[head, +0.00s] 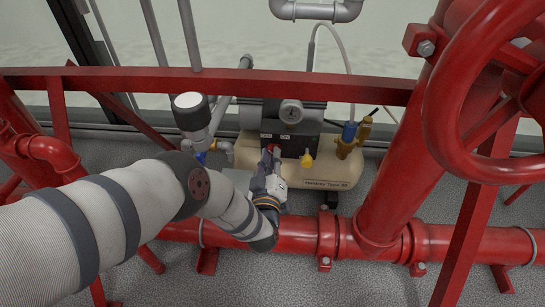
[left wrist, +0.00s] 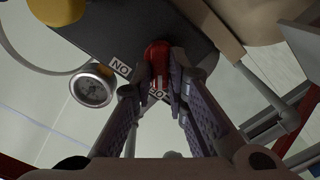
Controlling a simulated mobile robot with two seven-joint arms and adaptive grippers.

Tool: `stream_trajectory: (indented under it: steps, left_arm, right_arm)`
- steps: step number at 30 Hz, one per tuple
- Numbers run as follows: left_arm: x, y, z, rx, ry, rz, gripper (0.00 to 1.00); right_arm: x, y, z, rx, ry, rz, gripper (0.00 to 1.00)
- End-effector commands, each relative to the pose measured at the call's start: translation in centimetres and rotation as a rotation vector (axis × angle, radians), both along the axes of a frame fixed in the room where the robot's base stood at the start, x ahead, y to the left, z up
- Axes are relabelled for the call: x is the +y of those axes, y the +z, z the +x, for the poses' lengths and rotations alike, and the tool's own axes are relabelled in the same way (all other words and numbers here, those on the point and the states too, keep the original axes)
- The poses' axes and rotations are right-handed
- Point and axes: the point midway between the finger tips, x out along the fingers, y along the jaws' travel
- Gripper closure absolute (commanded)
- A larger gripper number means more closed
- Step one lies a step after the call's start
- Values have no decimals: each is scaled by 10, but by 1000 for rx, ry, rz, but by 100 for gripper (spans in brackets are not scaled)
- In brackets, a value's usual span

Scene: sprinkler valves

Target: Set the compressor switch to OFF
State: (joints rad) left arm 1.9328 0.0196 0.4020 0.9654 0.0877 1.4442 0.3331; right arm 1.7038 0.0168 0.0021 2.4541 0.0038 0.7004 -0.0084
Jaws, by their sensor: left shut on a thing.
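The compressor has a cream tank (head: 322,172) and a dark box on top, and sits behind the red pipework in the head view. Its red switch knob (left wrist: 157,56) shows in the left wrist view on the dark panel, beside small white labels (left wrist: 121,68); one label is partly hidden by the fingers. My left gripper (head: 270,160) is at the front of the compressor, shut on the red knob with a finger on each side. The knob's exact setting cannot be read. My right gripper is not in view.
A red rail (head: 215,83) crosses above the compressor. A thick red pipe (head: 290,237) runs in front of it, and a large red handwheel (head: 438,110) stands at right. A yellow knob (head: 307,158) and a gauge (head: 291,111) are close to the gripper.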

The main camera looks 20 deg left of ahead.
Motion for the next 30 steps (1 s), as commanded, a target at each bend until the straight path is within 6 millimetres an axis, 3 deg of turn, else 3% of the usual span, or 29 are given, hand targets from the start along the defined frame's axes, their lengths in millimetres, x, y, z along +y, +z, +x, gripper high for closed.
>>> stream_trajectory:
  steps: [23,24,26,27,30]
  left_arm:
    - [0,-2,-1,-24,-2,-96,100]
    - [0,-2,-1,-24,-2,-96,84]
    - [0,-2,-1,-24,-1,-95,70]
    - [0,-2,-1,-24,-1,-95,66]
    - [0,-1,-1,-25,-1,-95,66]
  right_arm:
    - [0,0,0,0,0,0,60]
    - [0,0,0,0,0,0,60]
    - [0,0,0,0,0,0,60]
    - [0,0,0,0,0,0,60]
    - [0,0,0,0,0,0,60]
